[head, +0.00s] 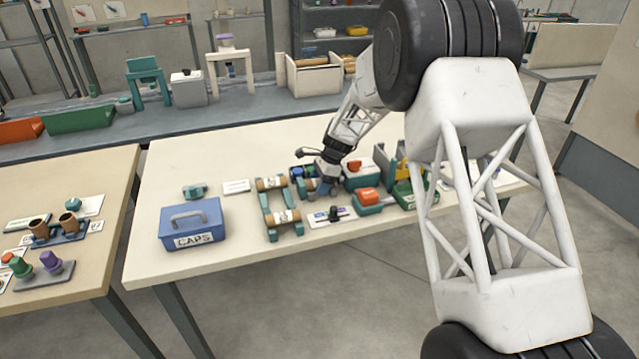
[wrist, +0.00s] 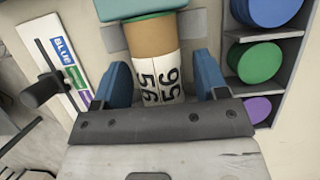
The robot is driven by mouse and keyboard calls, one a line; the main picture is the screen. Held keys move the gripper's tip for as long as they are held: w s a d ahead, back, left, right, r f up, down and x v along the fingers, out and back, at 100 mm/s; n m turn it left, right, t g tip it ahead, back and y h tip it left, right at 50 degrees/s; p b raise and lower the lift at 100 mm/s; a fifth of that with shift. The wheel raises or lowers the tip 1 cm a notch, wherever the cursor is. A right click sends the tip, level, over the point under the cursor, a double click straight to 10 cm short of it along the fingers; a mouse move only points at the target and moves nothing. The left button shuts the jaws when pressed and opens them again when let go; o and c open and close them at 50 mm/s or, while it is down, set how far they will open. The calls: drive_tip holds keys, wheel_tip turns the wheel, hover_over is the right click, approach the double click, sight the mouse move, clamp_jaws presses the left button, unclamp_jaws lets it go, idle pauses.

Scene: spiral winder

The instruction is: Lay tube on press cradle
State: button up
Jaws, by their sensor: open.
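In the wrist view a brown tube (wrist: 150,45) with a white numbered label lies between the two blue fingers of my gripper (wrist: 160,88). In the head view my gripper (head: 324,188) is low over the table and hides this tube. Left of it, a teal rack (head: 265,206) bears two brown tubes (head: 271,183) (head: 283,217) with white labels.
A blue CAPS box (head: 193,228) stands at the left on the cream table. Red-topped teal devices (head: 366,199) and a green bin (head: 404,195) crowd the gripper's right. The wrist view shows a grey holder with blue, green and purple discs (wrist: 260,62) and a colour-label card (wrist: 68,70).

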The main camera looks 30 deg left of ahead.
drive_tip(key=shift+r, duration=0.15)
drive_tip(key=shift+r, duration=0.55)
drive_tip(key=v, duration=1.1)
drive_tip(key=shift+d+r, duration=0.15)
drive_tip(key=shift+r, duration=0.2)
drive_tip(key=shift+w, duration=0.1)
